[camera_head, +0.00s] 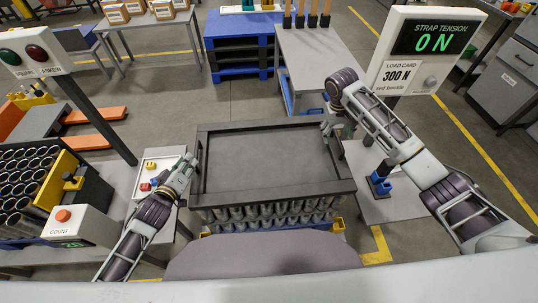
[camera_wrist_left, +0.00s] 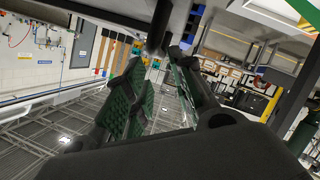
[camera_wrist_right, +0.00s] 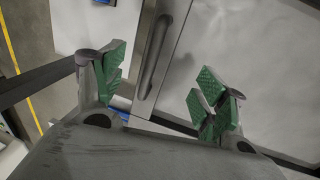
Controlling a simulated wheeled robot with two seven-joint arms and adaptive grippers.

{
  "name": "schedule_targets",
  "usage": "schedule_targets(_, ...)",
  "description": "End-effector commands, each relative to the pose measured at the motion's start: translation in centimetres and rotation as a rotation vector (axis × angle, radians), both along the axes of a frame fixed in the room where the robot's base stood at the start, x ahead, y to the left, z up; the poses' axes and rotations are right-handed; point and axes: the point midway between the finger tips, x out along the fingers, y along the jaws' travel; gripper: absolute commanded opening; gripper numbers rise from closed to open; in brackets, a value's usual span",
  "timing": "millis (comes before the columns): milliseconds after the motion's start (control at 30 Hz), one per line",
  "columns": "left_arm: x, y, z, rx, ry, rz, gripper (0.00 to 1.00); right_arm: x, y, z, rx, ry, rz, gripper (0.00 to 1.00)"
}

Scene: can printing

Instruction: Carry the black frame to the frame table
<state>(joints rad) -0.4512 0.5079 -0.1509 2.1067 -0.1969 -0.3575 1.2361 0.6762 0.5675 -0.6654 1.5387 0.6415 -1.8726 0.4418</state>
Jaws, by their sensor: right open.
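The black frame (camera_head: 272,195) lies flat, a dark rectangle with raised rims and a grey inner surface, on top of several layers of cans (camera_head: 270,214) in front of me. My left gripper (camera_head: 188,164) is at the frame's left side. In the left wrist view its green pads (camera_wrist_left: 158,75) are close together near a dark bar (camera_wrist_left: 157,32); whether they grip it is unclear. My right gripper (camera_head: 328,127) is at the frame's right rim. In the right wrist view it is open (camera_wrist_right: 158,85), with a rounded grey handle (camera_wrist_right: 154,58) between its pads, apparently not clamped.
A strap tension display (camera_head: 435,38) reading 0 N stands at the right. A count box (camera_head: 75,224) and a crate of cans (camera_head: 28,180) stand at the left.

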Motion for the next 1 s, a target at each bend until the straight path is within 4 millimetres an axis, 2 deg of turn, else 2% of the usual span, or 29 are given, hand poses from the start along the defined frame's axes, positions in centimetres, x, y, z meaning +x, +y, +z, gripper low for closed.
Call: schedule_targets(1000, 6.6, -1.1, -2.2, 0.002, -0.001, 0.0, 0.25, 0.0, -1.4, -6.9, -0.001, 0.001, 0.0, 0.73)
